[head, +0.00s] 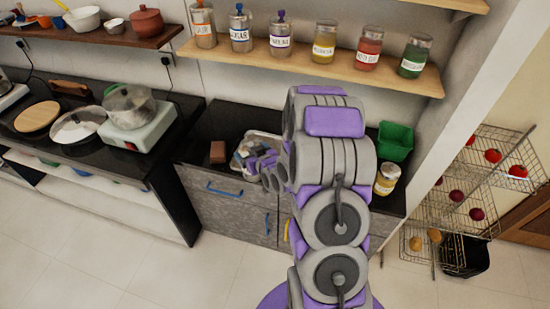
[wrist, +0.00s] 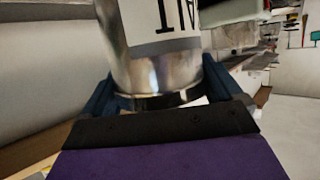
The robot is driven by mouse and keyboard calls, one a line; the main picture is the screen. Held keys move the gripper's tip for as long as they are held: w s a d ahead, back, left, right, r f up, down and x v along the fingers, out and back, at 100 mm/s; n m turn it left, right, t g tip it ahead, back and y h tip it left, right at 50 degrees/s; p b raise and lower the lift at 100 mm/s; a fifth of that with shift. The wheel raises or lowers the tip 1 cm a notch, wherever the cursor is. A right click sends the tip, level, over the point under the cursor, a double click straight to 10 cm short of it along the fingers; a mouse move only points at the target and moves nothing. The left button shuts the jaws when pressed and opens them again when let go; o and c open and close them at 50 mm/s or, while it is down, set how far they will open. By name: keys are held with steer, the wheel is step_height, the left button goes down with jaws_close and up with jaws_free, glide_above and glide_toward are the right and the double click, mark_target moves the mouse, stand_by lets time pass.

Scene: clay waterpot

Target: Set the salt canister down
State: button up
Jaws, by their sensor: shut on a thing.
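In the wrist view, a shiny metal canister (wrist: 153,72) stands between the dark blue fingers of my gripper (wrist: 160,88). The gripper is shut on it. Part of a white label with large dark letters shows, but the whole word is cut off, so I cannot read it as salt. The canister's top is out of frame.
Several labelled jars, including a red one (head: 368,50), stand on the wooden wall shelf (head: 300,62).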

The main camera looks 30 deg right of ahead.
steer(key=s+d+f, duration=0.3)
steer(key=s+d, duration=0.1)
steer(key=d, duration=0.2)
steer(key=w+d+f+b, duration=0.1)
steer(key=w+d+f, duration=0.1)
steer(key=d, duration=0.5)
steer(key=w+d+f+b, duration=0.1)
steer(key=w+d+f, duration=0.1)
steer(key=d, duration=0.5)
steer(key=shift+w+d+f, duration=0.15)
steer(key=shift+w+f, duration=0.1)
steer(key=shift+w, duration=0.45)
steer(key=o, duration=1.7)
